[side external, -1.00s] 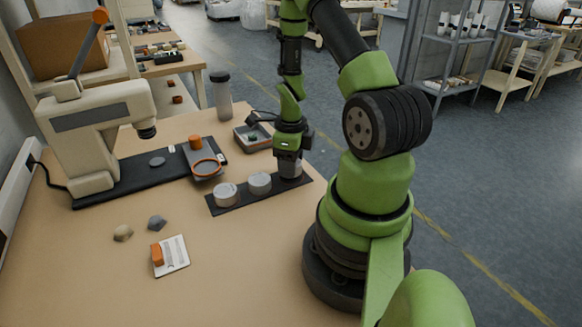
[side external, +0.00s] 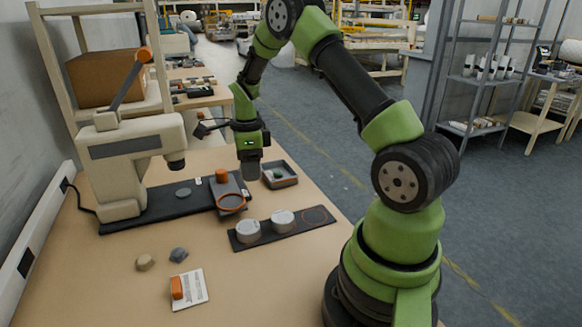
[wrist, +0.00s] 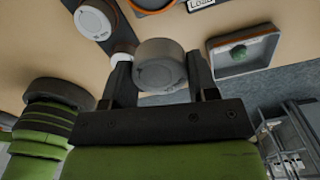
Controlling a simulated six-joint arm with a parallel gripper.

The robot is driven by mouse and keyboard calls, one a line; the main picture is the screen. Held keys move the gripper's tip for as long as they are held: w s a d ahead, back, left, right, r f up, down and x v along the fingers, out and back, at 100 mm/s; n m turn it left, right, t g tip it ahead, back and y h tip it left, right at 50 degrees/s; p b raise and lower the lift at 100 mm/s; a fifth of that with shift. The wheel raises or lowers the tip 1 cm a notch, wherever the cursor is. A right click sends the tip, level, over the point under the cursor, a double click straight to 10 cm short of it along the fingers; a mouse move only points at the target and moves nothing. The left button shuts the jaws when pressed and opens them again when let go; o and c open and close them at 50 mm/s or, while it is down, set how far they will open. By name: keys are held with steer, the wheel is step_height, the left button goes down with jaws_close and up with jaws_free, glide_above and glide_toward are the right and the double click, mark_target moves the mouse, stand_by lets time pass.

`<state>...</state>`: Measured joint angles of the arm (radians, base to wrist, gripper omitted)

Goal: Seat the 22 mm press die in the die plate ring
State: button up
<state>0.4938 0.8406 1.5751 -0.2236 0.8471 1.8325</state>
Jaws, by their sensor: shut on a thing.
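My gripper (side external: 249,158) is shut on a grey cylindrical press die (side external: 251,172), held upright above the bench. In the wrist view the die (wrist: 160,66) sits between my two fingers (wrist: 162,85); its marking is too small to read. The die plate (side external: 223,183) lies below and to the left of the held die in the side view, with an orange ring (side external: 231,202) on it. That ring also shows partly at the top of the wrist view (wrist: 152,7). The held die is clear of the plate.
A dark strip (side external: 298,229) bears two other grey dies (side external: 248,231) (side external: 283,220) and one empty outlined spot (side external: 314,214). A grey tray (side external: 293,181) with a green item stands behind. The press (side external: 130,160), an orange knob (side external: 222,175) and a card (side external: 190,290) are left and front.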

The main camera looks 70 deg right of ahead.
steer(key=w+a, duration=0.1)
steer(key=w+a+n, duration=0.1)
steer(key=w+n, duration=0.1)
steer(key=w, duration=0.1)
steer(key=shift+w+a, duration=0.1)
steer(key=shift+a, duration=0.3)
steer(key=shift+w+a+f, duration=0.1)
glide_above(231, 203)
steer(key=shift+f, duration=2.25)
steer(key=shift+f, duration=0.15)
steer(key=shift+f, duration=0.3)
steer(key=shift+f, duration=0.45)
steer(key=o, duration=1.5)
